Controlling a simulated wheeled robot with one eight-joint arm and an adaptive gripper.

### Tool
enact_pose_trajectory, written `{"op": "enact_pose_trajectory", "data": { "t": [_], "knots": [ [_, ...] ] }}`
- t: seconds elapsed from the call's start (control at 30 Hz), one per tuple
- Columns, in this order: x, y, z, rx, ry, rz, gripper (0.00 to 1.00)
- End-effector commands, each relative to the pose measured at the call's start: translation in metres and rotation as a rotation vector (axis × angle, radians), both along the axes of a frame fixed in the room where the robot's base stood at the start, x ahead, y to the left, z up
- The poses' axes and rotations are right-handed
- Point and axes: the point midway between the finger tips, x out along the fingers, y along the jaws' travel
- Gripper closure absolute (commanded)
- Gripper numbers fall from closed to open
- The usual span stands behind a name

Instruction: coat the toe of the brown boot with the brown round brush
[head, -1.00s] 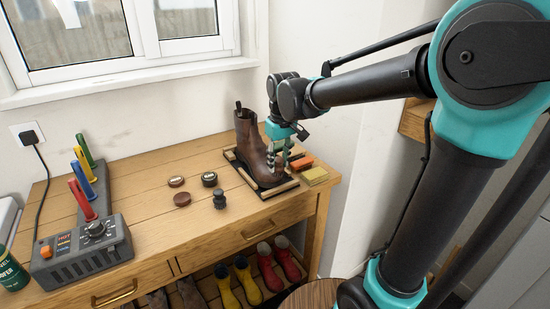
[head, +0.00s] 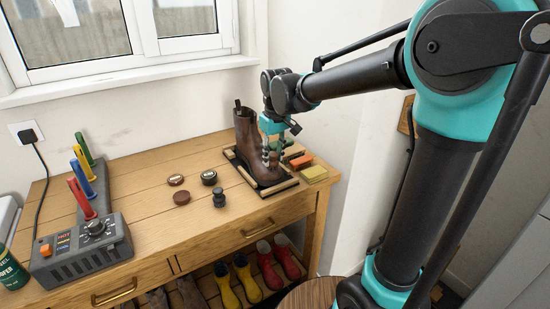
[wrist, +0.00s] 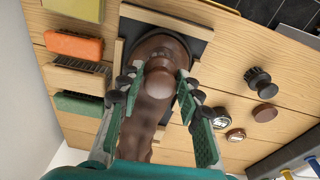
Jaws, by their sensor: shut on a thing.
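The brown boot (head: 244,135) stands upright on a black mat framed with wood strips (head: 240,166), its toe (head: 266,177) facing the front right. In the wrist view its rounded toe (wrist: 158,46) lies just beyond my fingertips. My gripper (head: 272,155) is over the toe, pointing down. In the wrist view my gripper (wrist: 158,88) is shut on the brown round brush (wrist: 159,84), whose round knob shows between the green finger pads. The brush's bristles are hidden, so I cannot tell whether they touch the leather.
Sponge-like blocks and brushes, yellow (head: 314,174) and orange (head: 301,162) among them, lie right of the boot. To its left are polish tins (head: 209,178), a brown disc (head: 181,198) and a black round brush (head: 219,198). A boot dryer (head: 82,250) stands far left.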

Motion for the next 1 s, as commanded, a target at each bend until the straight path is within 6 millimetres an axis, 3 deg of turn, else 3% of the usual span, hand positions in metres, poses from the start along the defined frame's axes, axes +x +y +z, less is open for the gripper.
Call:
{"op": "enact_pose_trajectory", "data": {
  "t": [0.43,0.5,0.63,1.0],
  "knots": [
    [0.026,0.018,0.002,0.0,0.0,0.0,0.88],
    [0.028,0.019,0.002,0.001,-0.001,0.0,0.96],
    [0.031,0.015,0.004,0.001,-0.002,-0.001,0.97],
    [0.015,0.003,0.003,0.001,-0.001,0.0,0.97]
  ]
}}
